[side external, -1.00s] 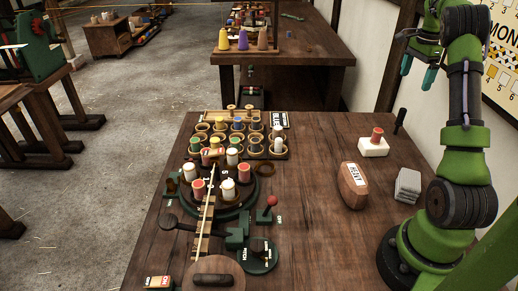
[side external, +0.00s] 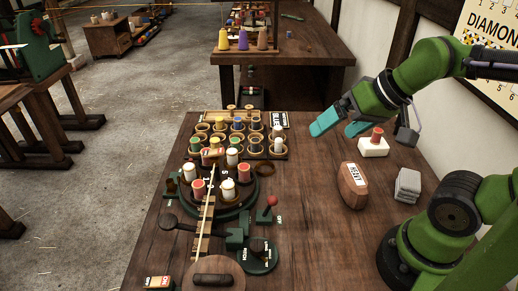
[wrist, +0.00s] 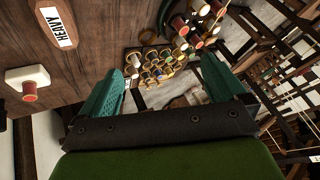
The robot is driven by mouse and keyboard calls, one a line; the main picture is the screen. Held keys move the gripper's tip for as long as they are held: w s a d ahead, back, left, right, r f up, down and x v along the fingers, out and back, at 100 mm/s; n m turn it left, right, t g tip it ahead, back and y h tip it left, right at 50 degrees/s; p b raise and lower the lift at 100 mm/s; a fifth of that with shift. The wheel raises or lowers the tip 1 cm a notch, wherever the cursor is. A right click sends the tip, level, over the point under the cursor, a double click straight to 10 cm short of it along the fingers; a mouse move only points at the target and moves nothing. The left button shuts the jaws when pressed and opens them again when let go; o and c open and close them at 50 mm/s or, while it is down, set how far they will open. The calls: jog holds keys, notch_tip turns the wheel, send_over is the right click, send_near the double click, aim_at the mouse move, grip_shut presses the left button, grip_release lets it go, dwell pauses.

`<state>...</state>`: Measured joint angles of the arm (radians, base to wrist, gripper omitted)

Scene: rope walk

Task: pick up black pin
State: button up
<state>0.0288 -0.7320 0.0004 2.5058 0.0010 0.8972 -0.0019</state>
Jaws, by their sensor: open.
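My gripper (side external: 341,125) is open and empty, with two teal fingers. In the side view it hangs above the back right part of the workbench, left of the white block with the red spool. In the wrist view my gripper (wrist: 161,65) has its fingers apart, with the bobbin rack beyond them. I cannot make out the black pin in either current view. Its earlier place, at the back right edge of the bench, is now behind my arm's end.
A white block (side external: 374,151) with a red spool, a brown HEAVY block (side external: 353,186) and a grey stack (side external: 408,184) stand on the right. A bobbin rack (side external: 286,155) and a round spool machine (side external: 250,206) fill the left. Bare bench (side external: 310,220) lies between.

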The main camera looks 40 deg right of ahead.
jog(key=shift+s+a+r, duration=0.1)
jog(key=shift+a+r, duration=0.25)
jog(key=shift+c, duration=1.1)
jog(key=c, duration=0.5)
jog(key=shift+o, duration=0.2)
